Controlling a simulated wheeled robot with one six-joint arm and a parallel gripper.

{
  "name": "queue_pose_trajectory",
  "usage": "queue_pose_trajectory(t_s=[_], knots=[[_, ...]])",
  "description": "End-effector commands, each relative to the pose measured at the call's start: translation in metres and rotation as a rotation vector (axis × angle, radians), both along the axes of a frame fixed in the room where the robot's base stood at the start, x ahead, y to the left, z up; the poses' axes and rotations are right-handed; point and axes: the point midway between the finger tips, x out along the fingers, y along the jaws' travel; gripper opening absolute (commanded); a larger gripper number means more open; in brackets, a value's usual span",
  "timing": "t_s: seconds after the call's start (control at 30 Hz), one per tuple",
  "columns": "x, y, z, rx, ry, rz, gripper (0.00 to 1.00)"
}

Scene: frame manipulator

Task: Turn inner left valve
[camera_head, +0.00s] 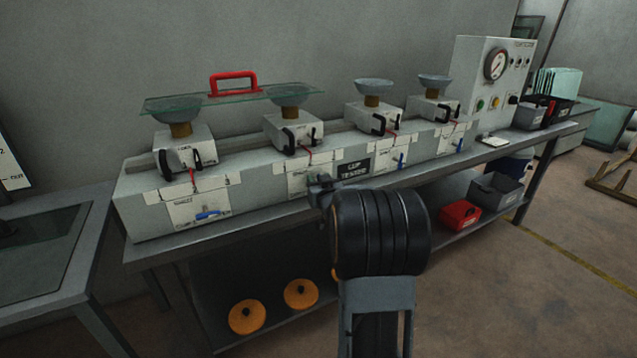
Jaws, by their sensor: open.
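A long grey bench unit (262,198) carries a row of stations with cups on top. Each station has a white labelled panel on its front. The second panel from the left (299,184) is the inner left one. My gripper (318,182) is open in front of that panel's right part, beside the black sign. It covers the spot where a valve handle would show, so I cannot tell whether it touches one. Blue valve handles show on the outer left panel (208,214), the inner right panel (401,160) and the outer right panel (460,145).
A glass plate with a red handle (233,82) rests across the two left cups. A gauge box (490,75) stands at the right end. Orange discs (247,316), a red bin (459,214) and a grey bin (496,191) sit on the lower shelf.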

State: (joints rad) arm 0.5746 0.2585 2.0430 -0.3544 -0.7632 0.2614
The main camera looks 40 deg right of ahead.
Motion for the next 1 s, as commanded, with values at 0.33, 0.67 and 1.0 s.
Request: queue_pose_trajectory(t_s=[0.33,0.67,1.0], knots=[[-0.0002,0.0001,-0.0001,0.0,0.0,0.0,0.28],[-0.0003,0.0001,-0.0002,0.0,0.001,0.0,0.0],[-0.0003,-0.0005,0.001,0.055,-0.006,0.0,0.0]])
